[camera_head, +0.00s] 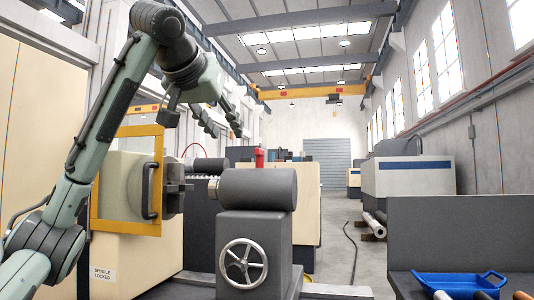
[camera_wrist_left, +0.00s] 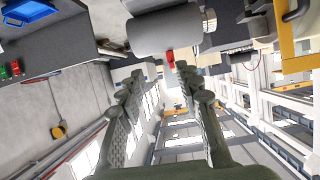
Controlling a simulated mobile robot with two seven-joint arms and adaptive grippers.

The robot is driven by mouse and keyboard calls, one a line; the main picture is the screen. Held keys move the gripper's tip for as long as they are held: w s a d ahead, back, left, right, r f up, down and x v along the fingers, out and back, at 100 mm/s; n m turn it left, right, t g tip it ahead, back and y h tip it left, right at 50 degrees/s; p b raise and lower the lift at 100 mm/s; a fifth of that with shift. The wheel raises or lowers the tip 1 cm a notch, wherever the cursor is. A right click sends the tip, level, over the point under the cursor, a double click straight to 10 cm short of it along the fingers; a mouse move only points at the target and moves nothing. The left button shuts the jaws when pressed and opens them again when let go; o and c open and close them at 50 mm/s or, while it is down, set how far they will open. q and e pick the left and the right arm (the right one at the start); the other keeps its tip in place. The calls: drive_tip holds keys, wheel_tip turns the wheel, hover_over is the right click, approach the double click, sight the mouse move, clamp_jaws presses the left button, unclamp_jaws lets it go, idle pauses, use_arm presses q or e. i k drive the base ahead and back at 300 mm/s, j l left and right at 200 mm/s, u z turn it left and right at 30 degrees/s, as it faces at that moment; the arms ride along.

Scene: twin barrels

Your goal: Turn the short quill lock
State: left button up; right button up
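A short red lever (camera_head: 259,157) stands upright on top of the grey tailstock barrel (camera_head: 258,189). In the left wrist view the red lever (camera_wrist_left: 170,57) shows at the lower edge of the barrel (camera_wrist_left: 160,33), in line with the space between my fingers. My left gripper (camera_head: 225,131) is open, above and to the left of the lever in the head view, and apart from it. Its two fingers frame an empty gap in the left wrist view (camera_wrist_left: 162,76). My right gripper is not in view.
A handwheel (camera_head: 243,264) is on the tailstock's front. A chuck (camera_head: 174,186) and yellow-framed guard (camera_head: 100,195) stand left. A blue tray (camera_head: 458,284) sits on a grey bench (camera_head: 410,262) at right. The air above the barrel is free.

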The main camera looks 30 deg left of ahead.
sight(259, 152)
drive_tip(key=i+j, duration=0.15)
drive_tip(key=i, duration=0.3)
drive_tip(key=i+j, duration=0.15)
drive_tip(key=i, duration=0.25)
